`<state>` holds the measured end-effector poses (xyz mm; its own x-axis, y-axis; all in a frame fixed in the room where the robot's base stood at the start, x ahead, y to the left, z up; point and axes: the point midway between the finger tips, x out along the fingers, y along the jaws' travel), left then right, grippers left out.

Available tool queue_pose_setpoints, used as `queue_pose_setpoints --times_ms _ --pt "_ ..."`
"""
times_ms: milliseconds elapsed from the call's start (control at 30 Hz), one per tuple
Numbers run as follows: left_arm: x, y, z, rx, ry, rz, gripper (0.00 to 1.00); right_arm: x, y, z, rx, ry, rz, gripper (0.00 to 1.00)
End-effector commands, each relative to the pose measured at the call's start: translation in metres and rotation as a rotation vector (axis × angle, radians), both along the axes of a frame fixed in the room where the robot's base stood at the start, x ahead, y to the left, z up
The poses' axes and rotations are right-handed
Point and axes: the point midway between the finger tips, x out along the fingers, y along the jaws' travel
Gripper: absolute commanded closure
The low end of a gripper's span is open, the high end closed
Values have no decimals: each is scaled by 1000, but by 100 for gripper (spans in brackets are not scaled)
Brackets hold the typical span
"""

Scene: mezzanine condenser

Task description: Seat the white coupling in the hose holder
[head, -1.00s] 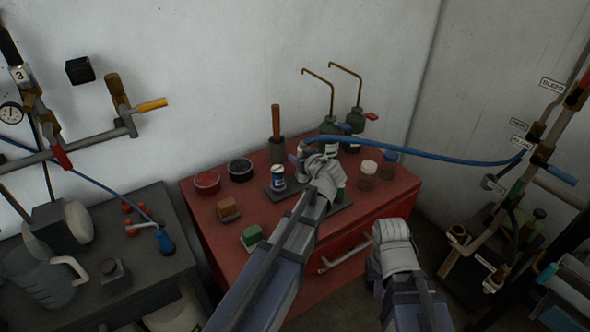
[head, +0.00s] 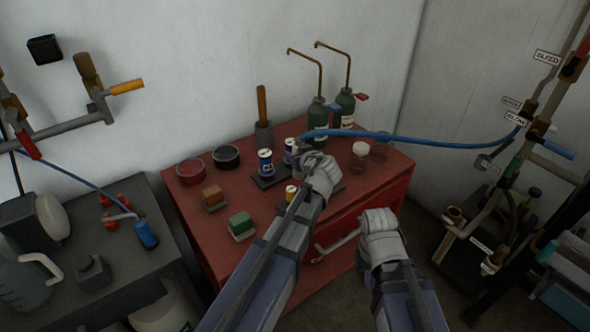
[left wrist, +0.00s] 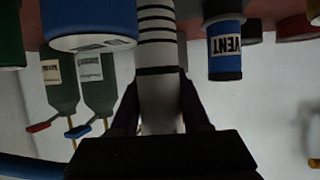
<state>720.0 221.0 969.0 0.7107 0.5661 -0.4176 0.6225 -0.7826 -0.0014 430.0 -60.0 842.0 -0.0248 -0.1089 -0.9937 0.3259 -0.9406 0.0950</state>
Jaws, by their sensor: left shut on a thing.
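My left gripper (head: 308,158) is shut on the white coupling, a pale cylinder with dark rings, which stands between its fingers in the left wrist view (left wrist: 158,50). The coupling's far end runs out of the top of that view. In the head view my gripper hides most of it. The hose holder seems to be the dark base (head: 262,183) on the red cabinet, with blue-and-white labelled posts (head: 265,160); one reads VENT in the left wrist view (left wrist: 225,50). My gripper is over this base; I cannot tell whether the coupling touches it. My right gripper (head: 378,218) is off the cabinet's front edge.
A blue hose (head: 420,137) runs from the right-hand pipes to near my left gripper. Green oilers (head: 318,120), a cup with a wooden handle (head: 264,132), red and black tubs (head: 191,172) and two blocks (head: 241,222) stand on the red cabinet.

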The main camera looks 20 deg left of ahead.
Motion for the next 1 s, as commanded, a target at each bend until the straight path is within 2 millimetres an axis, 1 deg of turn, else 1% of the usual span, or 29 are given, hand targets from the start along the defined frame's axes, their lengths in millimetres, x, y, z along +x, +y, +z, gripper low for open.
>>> queue_pose_setpoints --times_ms 67,167,400,467,767,900,933,1000 --pt "0 0 1 1 -1 0 100 0 0 1 0 0 0 100" --pt "0 0 -4 1 -1 0 100 0 0 -4 0 0 0 100" --pt "0 0 -32 1 -1 0 100 0 0 -32 0 0 0 100" --pt "0 0 -37 1 -1 0 100 0 0 -37 0 0 0 100" --pt "0 0 -36 1 -1 0 100 0 0 -36 0 0 0 100" --pt "0 0 -41 1 -1 0 100 0 0 -41 0 0 0 100" --pt "0 0 -40 0 0 0 52 0 0 -40 0 0 0 100" --pt "0 0 -39 0 0 0 44 0 0 -39 0 0 0 100"
